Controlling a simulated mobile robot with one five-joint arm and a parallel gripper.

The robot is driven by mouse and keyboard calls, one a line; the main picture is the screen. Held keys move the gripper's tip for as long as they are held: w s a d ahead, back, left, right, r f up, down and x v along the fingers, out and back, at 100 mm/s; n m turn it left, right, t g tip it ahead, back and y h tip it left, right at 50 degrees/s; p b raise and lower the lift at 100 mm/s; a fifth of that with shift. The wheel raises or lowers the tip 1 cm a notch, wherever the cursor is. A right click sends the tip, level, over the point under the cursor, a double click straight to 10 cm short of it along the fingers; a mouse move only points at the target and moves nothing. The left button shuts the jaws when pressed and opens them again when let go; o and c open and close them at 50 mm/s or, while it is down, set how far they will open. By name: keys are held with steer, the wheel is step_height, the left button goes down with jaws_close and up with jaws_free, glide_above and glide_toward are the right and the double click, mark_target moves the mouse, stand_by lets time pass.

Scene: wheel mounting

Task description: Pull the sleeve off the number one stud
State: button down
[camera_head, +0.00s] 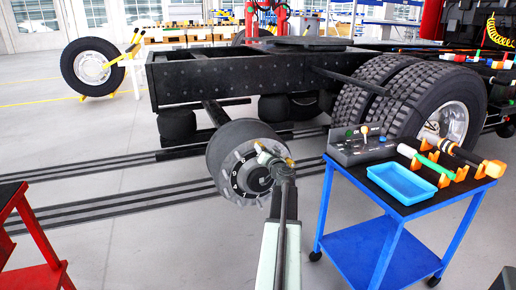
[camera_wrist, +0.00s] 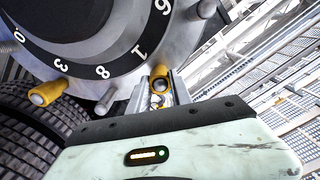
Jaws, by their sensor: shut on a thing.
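The wheel hub (camera_head: 222,153) with a black numbered ring (camera_wrist: 83,74) is on the truck's axle, and it fills the upper left of the wrist view. A yellow sleeve (camera_wrist: 159,73) sits beside the numeral 1, between the fingers of my gripper (camera_wrist: 167,88). The fingers are shut on it. I cannot tell whether it still surrounds its stud, as that stud is hidden. A second yellow sleeve (camera_wrist: 45,95) with a pale end is on a stud further left. A bare grey stud (camera_wrist: 106,101) stands between the two. In the head view my gripper (camera_head: 283,168) is at the hub's right side.
A blue cart (camera_head: 415,209) with a blue tray (camera_head: 402,184), control box and tools stands close on the right. Dual truck tyres (camera_head: 430,91) are behind it. A red stand (camera_head: 38,240) is at left. Floor rails run under the truck. A loose wheel (camera_head: 92,67) stands back left.

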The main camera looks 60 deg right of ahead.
steer(key=shift+s, duration=0.15)
steer(key=v, duration=1.1)
steer(key=shift+a, duration=0.2)
stand_by(1.9)
steer(key=shift+s, duration=0.15)
step_height(320, 180, up, 38)
steer(key=p, duration=3.7)
steer(key=shift+p, duration=0.35)
steer(key=shift+f, duration=0.1)
